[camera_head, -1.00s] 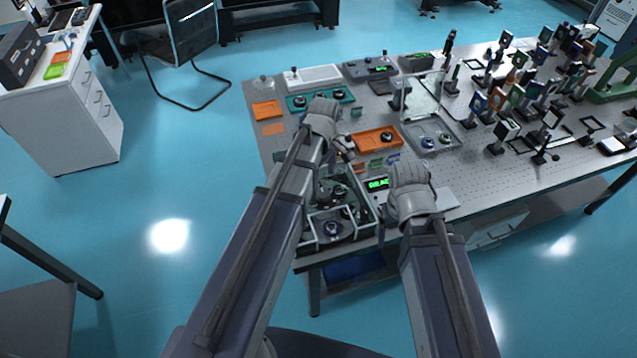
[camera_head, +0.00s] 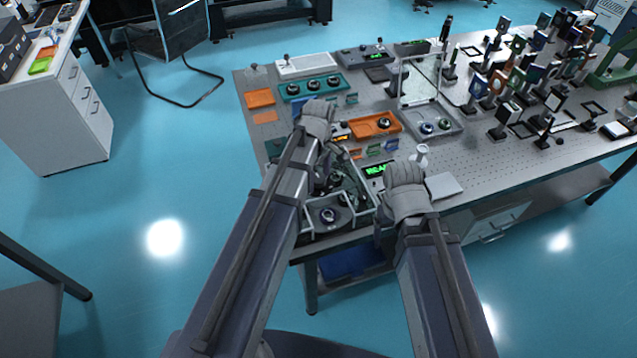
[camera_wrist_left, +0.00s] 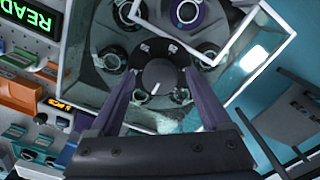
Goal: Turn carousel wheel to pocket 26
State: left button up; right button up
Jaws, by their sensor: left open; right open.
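The carousel (camera_head: 348,216) is a glass-walled station at the table's near left corner, partly hidden by my left arm. In the left wrist view, its wheel has several round pockets (camera_wrist_left: 205,55) around a dark central knob (camera_wrist_left: 158,76) with a white pointer mark. One pocket near the top holds a purple-ringed part (camera_wrist_left: 187,13). My left gripper (camera_wrist_left: 160,84) is open, with one purple finger on either side of the knob. I cannot tell whether they touch it. My right gripper (camera_head: 384,226) is open beside the carousel's right side, its fingers mostly hidden. Pocket numbers are not legible.
A green display (camera_head: 375,170), partly reading READ, stands behind the carousel. An orange tray (camera_head: 374,125), a teal tray (camera_head: 311,88) and a grey tray (camera_head: 436,124) lie farther back. A white piece (camera_head: 422,155) stands near my right wrist. Optic mounts crowd the right side.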

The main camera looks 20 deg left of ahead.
pick_arm(q)
jog(key=shift+f, duration=0.1)
jog(key=shift+c, duration=0.4)
grip_shut()
dwell(0.6)
